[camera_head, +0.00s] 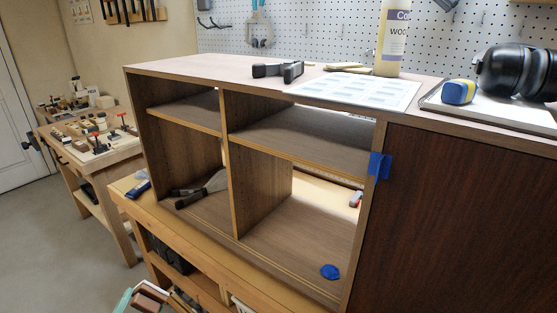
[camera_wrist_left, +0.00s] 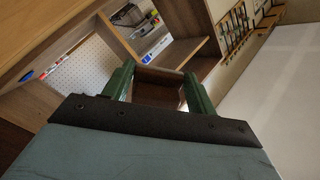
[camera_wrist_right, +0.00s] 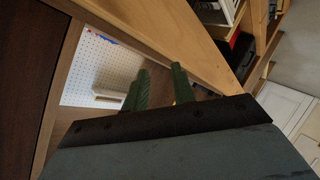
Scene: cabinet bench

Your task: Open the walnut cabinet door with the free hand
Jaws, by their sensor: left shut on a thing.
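The walnut cabinet door (camera_head: 470,215) is the dark brown panel at the right of the cabinet in the head view. It looks closed and flush with the frame, and no handle shows on it. A dark panel that looks like this door (camera_wrist_right: 25,80) fills the left side of the right wrist view. My left gripper (camera_wrist_left: 160,72) is shut on a brown wooden piece (camera_wrist_left: 158,85), seen between its green fingers. My right gripper (camera_wrist_right: 160,70) has its green fingers apart with nothing visible between them. I cannot clearly make out either gripper in the head view.
The open cabinet bays (camera_head: 300,215) stand left of the door, with blue tape (camera_head: 379,166) on the divider. A yellow bottle (camera_head: 392,38), a paper sheet (camera_head: 360,90), a tape measure (camera_head: 458,92) and ear muffs (camera_head: 515,72) are on top. A side bench (camera_head: 95,165) stands left.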

